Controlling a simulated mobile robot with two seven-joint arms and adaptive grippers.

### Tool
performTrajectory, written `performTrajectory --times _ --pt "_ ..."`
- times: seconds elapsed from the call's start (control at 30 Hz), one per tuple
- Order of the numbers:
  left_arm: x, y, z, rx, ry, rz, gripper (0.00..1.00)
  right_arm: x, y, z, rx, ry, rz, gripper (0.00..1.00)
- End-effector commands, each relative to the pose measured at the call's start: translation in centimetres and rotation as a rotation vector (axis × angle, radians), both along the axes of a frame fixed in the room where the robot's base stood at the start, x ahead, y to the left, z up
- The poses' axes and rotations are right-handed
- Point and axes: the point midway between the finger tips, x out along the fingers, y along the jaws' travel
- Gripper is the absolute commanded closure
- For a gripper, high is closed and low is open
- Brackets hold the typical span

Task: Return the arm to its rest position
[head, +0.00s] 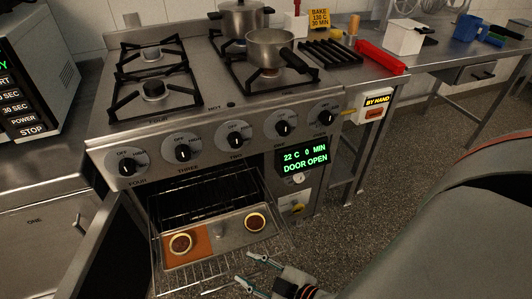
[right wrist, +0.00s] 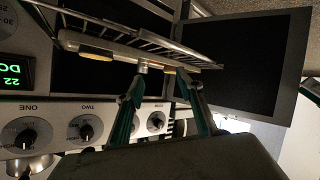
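My right gripper (head: 250,269) is at the bottom of the head view, in front of the oven's pulled-out wire rack (head: 215,270) and to the right of its middle. Its two fingers are spread apart. In the right wrist view the gripper (right wrist: 160,82) also shows open fingers, with the rack and tray edge beyond them; I see nothing gripped. A metal tray (head: 232,243) sits on the rack with two round brown-filled pieces (head: 180,244) and an orange-brown patch at its left. My left gripper is not in view.
The oven door (head: 108,250) stands open at left. The display (head: 303,160) reads 22 C, 0 MIN, DOOR OPEN. Pots (head: 270,46) stand on the stove (head: 215,112). A red-handled item (head: 380,58) and white box (head: 403,38) are on the right counter. Floor is open at right.

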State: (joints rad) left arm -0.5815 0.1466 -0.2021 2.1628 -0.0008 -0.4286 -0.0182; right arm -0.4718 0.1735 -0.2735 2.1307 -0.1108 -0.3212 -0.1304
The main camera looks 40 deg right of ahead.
Motion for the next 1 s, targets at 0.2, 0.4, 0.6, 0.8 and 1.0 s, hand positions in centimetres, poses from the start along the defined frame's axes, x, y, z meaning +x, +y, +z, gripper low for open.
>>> performTrajectory --times 0.2,0.4,0.6,0.8,1.0 --pt "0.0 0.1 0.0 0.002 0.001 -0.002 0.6 -4.7 -3.4 -3.4 0.09 0.19 -0.13 0.63" --pt "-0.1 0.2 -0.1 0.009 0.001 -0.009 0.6 -4.9 -3.5 -3.5 0.095 0.2 -0.137 0.63" --pt "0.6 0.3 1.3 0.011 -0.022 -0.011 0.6 -4.5 -3.5 -2.6 0.097 0.185 -0.136 0.63" --pt "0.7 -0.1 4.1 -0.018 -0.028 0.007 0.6 -3.9 -3.2 1.0 0.12 0.163 -0.141 0.63" --pt "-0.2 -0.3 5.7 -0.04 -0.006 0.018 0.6 -4.9 -3.0 2.4 0.14 0.189 -0.152 0.63"
